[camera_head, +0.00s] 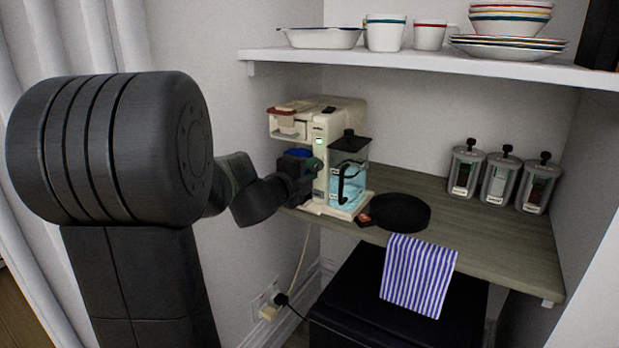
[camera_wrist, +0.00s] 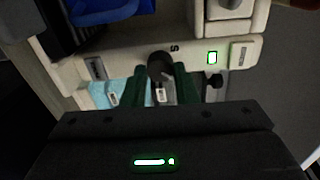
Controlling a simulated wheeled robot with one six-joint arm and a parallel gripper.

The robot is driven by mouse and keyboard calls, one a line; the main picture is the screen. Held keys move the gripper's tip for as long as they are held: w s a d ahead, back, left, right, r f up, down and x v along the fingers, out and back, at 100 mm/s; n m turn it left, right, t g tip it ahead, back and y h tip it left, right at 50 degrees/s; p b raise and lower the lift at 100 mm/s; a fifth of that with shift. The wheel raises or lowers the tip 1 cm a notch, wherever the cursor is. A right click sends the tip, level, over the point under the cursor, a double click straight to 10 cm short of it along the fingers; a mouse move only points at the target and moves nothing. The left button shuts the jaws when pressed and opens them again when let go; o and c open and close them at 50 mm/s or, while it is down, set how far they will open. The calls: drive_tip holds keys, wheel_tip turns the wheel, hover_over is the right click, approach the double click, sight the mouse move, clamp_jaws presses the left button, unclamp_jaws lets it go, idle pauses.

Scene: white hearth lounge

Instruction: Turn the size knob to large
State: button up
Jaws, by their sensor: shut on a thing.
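The size knob (camera_wrist: 159,64) is a dark round knob on the front panel of the cream coffee machine (camera_wrist: 130,52). A letter S is printed beside it in the wrist view. My gripper (camera_wrist: 162,82) has its green fingers on either side of the knob and is shut on it. In the head view, my gripper (camera_head: 312,165) reaches the front of the coffee machine (camera_head: 321,135) from the left and hides the knob. The knob's pointer direction and any large mark cannot be made out.
A green-lit switch (camera_wrist: 212,58) sits beside the knob. A clear container with bluish water (camera_head: 348,175) stands against the machine. A black round pan (camera_head: 400,212), striped towel (camera_head: 419,275) and canisters (camera_head: 501,178) are on the counter (camera_head: 480,235). A shelf of dishes (camera_head: 420,63) hangs above.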

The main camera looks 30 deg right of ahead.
drive_tip(key=shift+m, duration=0.4)
drive_tip(key=o, duration=1)
drive_tip(key=shift+a, duration=0.1)
drive_tip(key=p+v, duration=0.1)
drive_tip(key=v, duration=1.2)
drive_tip(key=shift+s+a, duration=0.25)
drive_tip(key=b+x, duration=0.1)
drive_tip(key=x, duration=1.3)
drive_tip(key=shift+w, duration=0.1)
drive_tip(key=shift+a, duration=0.1)
